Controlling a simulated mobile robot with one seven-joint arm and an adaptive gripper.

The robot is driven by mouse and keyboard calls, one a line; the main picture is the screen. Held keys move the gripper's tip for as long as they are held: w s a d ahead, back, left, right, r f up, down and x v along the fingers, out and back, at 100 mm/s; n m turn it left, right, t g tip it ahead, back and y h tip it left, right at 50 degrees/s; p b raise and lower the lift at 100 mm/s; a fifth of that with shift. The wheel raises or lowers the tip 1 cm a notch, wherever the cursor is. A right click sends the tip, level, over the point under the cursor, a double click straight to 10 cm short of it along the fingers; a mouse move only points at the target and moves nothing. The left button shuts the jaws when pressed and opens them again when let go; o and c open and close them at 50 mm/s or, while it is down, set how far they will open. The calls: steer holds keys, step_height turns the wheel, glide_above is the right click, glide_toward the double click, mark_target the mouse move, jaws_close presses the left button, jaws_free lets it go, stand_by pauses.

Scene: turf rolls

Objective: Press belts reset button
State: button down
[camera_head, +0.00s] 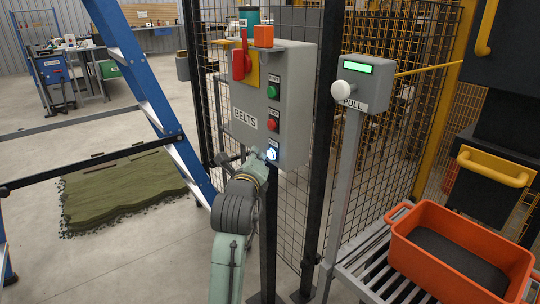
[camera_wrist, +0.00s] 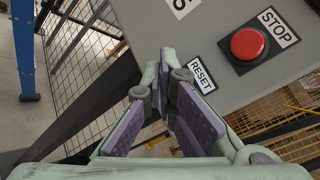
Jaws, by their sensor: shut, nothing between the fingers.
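The grey BELTS control box (camera_head: 268,105) hangs on a post at the mesh fence. Its side face carries a green button (camera_head: 273,91), a red button (camera_head: 272,124) and, lowest, the reset button (camera_head: 272,154), which glows white-blue. My gripper (camera_head: 261,153) is shut and empty, with its tips right beside the reset button; contact cannot be told. In the wrist view the shut fingers (camera_wrist: 167,70) point at the box next to the RESET label (camera_wrist: 202,75) and hide the button. The red stop button (camera_wrist: 249,44) shows to their right.
A red handle (camera_head: 241,58) and an orange block (camera_head: 263,36) are at the box's top. To the right stand a grey PULL post (camera_head: 345,180) and an orange crate (camera_head: 455,235) on rollers. A blue ladder (camera_head: 140,75) stands left. Mesh fence runs behind.

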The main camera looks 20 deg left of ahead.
steer(key=shift+w+d, duration=0.1)
steer(key=shift+w+d, duration=0.15)
steer(key=shift+w, duration=0.1)
steer(key=shift+w+d, duration=0.3)
steer(key=shift+w, duration=0.05)
stand_by(0.7)
steer(key=shift+b, duration=0.3)
steer(key=shift+s+a+b, duration=0.3)
steer(key=shift+s+a, duration=0.2)
steer(key=shift+s, duration=0.2)
steer(key=s+a, duration=0.1)
steer(key=s, duration=0.1)
steer(key=s+a+b, duration=0.1)
steer(key=s+a, duration=0.1)
steer(key=shift+a+b, duration=0.1)
steer(key=shift+b, duration=0.2)
